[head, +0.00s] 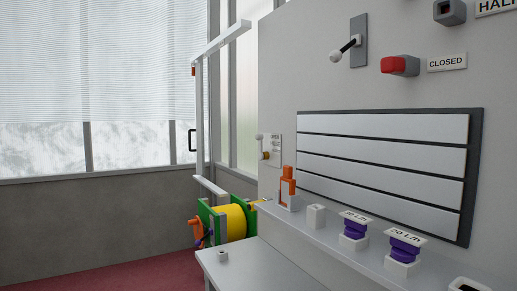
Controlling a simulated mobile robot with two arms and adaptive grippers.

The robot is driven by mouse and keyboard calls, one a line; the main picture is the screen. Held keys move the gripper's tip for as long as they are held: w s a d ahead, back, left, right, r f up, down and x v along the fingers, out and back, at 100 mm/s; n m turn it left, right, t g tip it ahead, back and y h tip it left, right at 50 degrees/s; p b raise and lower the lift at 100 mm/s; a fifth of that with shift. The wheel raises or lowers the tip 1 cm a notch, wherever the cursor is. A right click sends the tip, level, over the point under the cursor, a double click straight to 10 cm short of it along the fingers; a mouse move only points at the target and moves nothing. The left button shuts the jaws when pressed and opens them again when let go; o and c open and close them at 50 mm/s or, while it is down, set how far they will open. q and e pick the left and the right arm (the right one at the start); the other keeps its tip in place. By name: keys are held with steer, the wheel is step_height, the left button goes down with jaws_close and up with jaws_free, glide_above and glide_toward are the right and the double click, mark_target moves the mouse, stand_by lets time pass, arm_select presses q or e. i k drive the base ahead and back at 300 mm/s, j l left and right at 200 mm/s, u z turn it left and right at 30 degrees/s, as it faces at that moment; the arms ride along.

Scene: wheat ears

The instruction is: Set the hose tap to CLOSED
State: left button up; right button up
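A grey block with a red front (400,65) sticks out of the grey wall at the upper right, beside a white sign reading CLOSED (447,63). Above it is a dark grey block (449,12) beside a cut-off sign starting HAL (496,6). A lever with a white ball end (346,48) sits on a grey plate to their left. A small labelled panel (275,150) with a white knob and a yellow part is further left; its text is too small to read. I cannot tell which fitting is the hose tap. Neither gripper is in view.
A green reel with yellow hose (235,222) stands at the far end of a grey bench (250,270). A shelf (330,240) along the wall carries an orange clip (288,185) and purple-collared pieces (354,228). A white-slatted board (385,165) hangs above. Red floor shows at left.

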mark_target(260, 137)
steer(key=i+j, duration=0.3)
steer(key=j, duration=0.15)
steer(key=i+j+z, duration=0.1)
steer(key=i+j, duration=0.15)
steer(key=j, duration=0.2)
steer(key=i+j, duration=0.3)
steer(key=j, duration=0.2)
steer(key=i+j+z, duration=0.1)
steer(key=i+j, duration=0.15)
steer(key=j, duration=0.2)
steer(key=i+j, duration=0.25)
steer(key=j, duration=0.25)
steer(key=i+j, duration=0.25)
steer(key=j, duration=0.25)
steer(key=i+j+z, duration=0.1)
steer(key=i+j, duration=0.15)
steer(key=j, duration=0.25)
steer(key=i+j, duration=0.25)
steer(key=j, duration=0.25)
steer(key=z, duration=0.05)
